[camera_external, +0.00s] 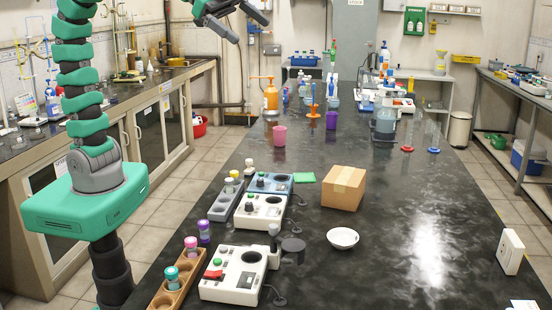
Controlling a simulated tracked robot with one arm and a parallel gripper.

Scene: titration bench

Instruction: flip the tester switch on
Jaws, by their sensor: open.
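My gripper (247,27) is at the top edge of the external view, high above the bench and partly cut off by the frame. Its dark fingers are spread and hold nothing visible. It is well apart from the bench devices. A white tester-like device (230,291) stands at the near left of the bench. The switch's on or off position is too small to tell. A similar white device (262,210) and a blue-grey one (270,183) stand behind it.
A wooden rack (176,283) with capped vials sits left of the near device. A cardboard box (343,187) and a white bowl (342,238) stand to the right. Bottles and cups crowd the far bench. The right front surface is mostly clear, with a white box (510,250) near the edge.

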